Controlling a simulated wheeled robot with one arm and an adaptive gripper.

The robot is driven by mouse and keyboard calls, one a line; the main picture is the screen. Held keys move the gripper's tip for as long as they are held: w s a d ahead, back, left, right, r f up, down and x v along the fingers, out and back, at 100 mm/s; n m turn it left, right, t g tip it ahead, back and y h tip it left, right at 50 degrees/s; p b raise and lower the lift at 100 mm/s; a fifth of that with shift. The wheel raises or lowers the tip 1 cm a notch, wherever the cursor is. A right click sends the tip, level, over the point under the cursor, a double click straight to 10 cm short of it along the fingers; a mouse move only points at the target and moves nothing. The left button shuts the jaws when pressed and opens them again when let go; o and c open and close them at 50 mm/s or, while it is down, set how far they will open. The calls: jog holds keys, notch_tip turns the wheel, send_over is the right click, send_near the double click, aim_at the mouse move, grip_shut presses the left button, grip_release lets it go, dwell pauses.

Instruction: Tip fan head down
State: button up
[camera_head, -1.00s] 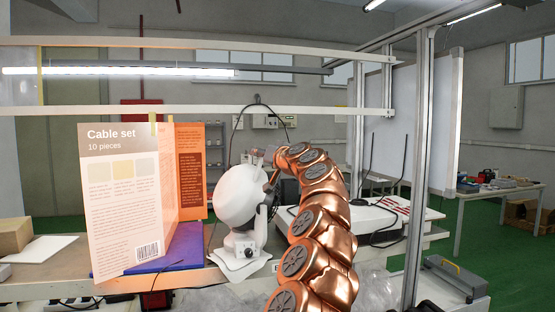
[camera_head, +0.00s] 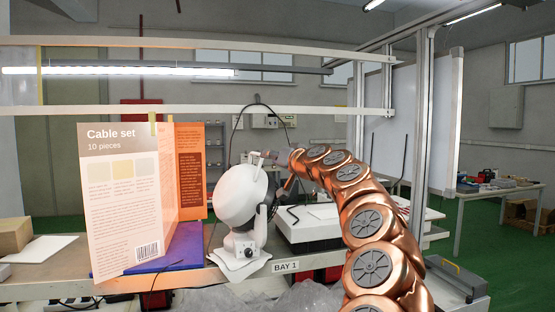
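The white fan has a round head (camera_head: 238,195) on a short stand with a knob and a flat white base (camera_head: 240,262) on the bench. My copper arm comes in from the lower right. My gripper (camera_head: 264,157) is at the top back edge of the fan head, close to it or touching; I cannot tell which. The fingers are small and partly hidden behind the arm's end, so their opening does not show clearly.
A tall "Cable set" box (camera_head: 125,205) stands left of the fan by a blue mat (camera_head: 165,252) and an orange box (camera_head: 190,170). A metal frame post (camera_head: 418,150) rises at the right.

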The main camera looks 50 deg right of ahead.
jog(key=shift+v, duration=1.15)
